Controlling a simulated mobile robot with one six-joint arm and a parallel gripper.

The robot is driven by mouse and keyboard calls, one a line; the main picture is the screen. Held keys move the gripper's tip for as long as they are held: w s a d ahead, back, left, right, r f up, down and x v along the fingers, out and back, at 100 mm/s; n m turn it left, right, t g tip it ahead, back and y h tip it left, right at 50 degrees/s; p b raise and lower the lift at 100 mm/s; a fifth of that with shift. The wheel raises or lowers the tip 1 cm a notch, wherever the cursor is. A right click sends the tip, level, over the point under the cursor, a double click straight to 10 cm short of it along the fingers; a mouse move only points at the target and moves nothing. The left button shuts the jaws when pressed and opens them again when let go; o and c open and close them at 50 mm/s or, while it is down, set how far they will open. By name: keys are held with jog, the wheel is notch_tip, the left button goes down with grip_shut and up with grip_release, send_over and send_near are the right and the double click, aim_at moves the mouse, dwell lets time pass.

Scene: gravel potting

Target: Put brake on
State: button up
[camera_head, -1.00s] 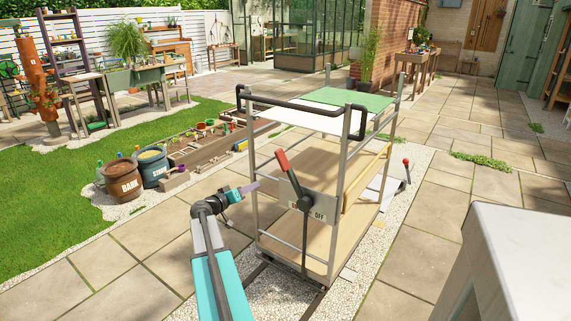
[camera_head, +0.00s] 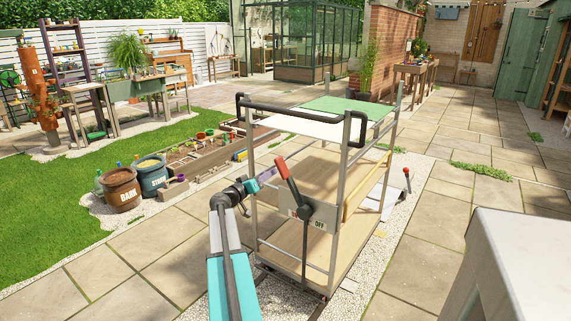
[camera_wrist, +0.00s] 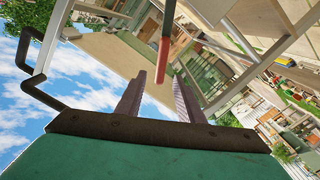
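The brake lever has a red handle (camera_head: 283,170) on a dark arm and leans to the upper left from its pivot. Behind it is a pale plate (camera_head: 322,212); "OFF" is readable on its right, the left part is covered by the lever. It is mounted on the near end of the metal-framed cart (camera_head: 345,180). My gripper (camera_head: 268,176) is just left of the red handle. In the wrist view my gripper (camera_wrist: 160,85) is open, its two fingers apart. The red handle (camera_wrist: 165,50) shows just beyond and between the fingertips; contact cannot be told.
The cart has wooden shelves and a black push bar (camera_head: 290,108). A second red-tipped lever (camera_head: 407,172) stands at its far right. A pale block (camera_head: 520,265) fills the lower right.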

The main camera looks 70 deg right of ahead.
aim_at(285, 163)
jog(key=shift+p+x, duration=0.45)
jog(key=shift+x, duration=5.9)
jog(key=shift+c, duration=0.2)
grip_shut()
